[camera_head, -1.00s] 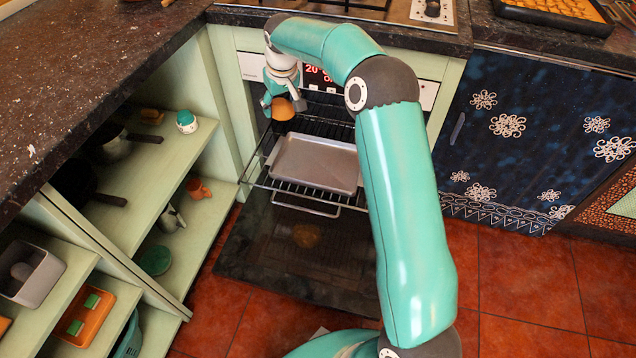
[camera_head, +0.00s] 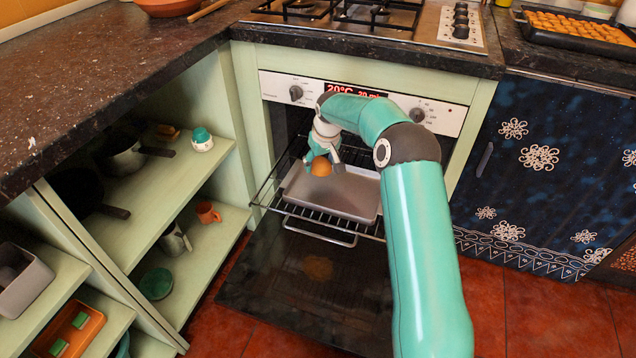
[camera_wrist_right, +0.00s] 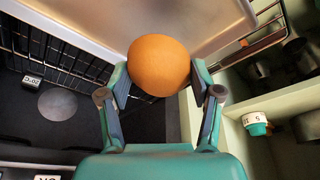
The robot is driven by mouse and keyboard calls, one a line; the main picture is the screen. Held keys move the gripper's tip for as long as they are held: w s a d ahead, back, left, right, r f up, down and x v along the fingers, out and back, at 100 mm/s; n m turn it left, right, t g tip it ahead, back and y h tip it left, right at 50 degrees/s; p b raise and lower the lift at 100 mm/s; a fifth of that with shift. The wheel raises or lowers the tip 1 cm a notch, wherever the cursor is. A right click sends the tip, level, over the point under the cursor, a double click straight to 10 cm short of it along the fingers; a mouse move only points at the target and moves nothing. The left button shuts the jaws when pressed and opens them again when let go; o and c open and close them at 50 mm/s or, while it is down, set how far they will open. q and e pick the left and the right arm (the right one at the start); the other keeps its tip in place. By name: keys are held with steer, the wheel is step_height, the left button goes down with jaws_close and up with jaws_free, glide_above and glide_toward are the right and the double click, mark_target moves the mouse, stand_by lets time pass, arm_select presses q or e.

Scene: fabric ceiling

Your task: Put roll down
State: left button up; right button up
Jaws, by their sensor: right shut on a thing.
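The roll (camera_head: 321,167) is round and orange-brown. My right gripper (camera_head: 323,160) is shut on it, over the left part of the grey baking tray (camera_head: 345,208). In the right wrist view the roll (camera_wrist_right: 158,65) sits between the two fingertips, with the tray (camera_wrist_right: 215,25) behind it. I cannot tell whether the roll touches the tray. The tray lies on the pulled-out oven rack (camera_head: 318,226) above the lowered oven door (camera_head: 300,290). My arm hides the tray's right end. My left gripper is not in view.
Open green shelves (camera_head: 185,190) with pots and cups stand at the left. The counter (camera_head: 110,70) runs above them. A stove (camera_head: 390,25) is above the oven, and a dark tray of several baked pieces (camera_head: 580,35) is at the back right.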

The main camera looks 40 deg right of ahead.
mark_target(320, 186)
step_height(320, 186, down, 6)
steer(key=shift+f+b, duration=0.15)
steer(key=shift+b, duration=0.55)
steer(key=o, duration=1.3)
steer(key=shift+c, duration=0.2)
steer(key=p+v, duration=0.2)
steer(key=v, duration=1)
